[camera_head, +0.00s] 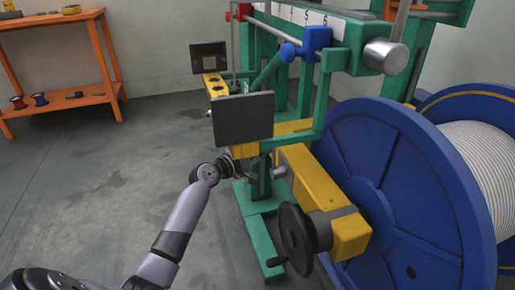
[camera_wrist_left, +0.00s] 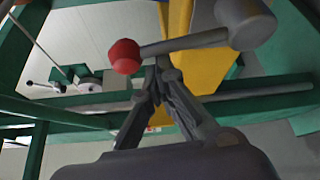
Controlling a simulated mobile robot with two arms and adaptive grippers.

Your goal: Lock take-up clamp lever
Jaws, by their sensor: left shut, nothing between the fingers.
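The clamp lever (camera_wrist_left: 185,43) is a grey bar with a red ball knob (camera_wrist_left: 125,57) at its left end and a thick grey hub (camera_wrist_left: 245,22) at its right end. It lies nearly level, rising slightly to the right, in front of a yellow part. My left gripper (camera_wrist_left: 158,75) is shut and empty, its fingertips just below the bar near the knob; whether they touch it I cannot tell. In the head view my left arm reaches to the yellow take-up frame (camera_head: 310,180), and the fingers are hard to make out there. My right gripper is not in view.
A large blue reel (camera_head: 400,190) stands at the right. A black handwheel (camera_head: 296,240) sticks out at the front of the yellow frame. A dark panel (camera_head: 243,118) hangs just above my left wrist. Green machine beams stand around it. The floor at left is clear up to an orange bench (camera_head: 60,105).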

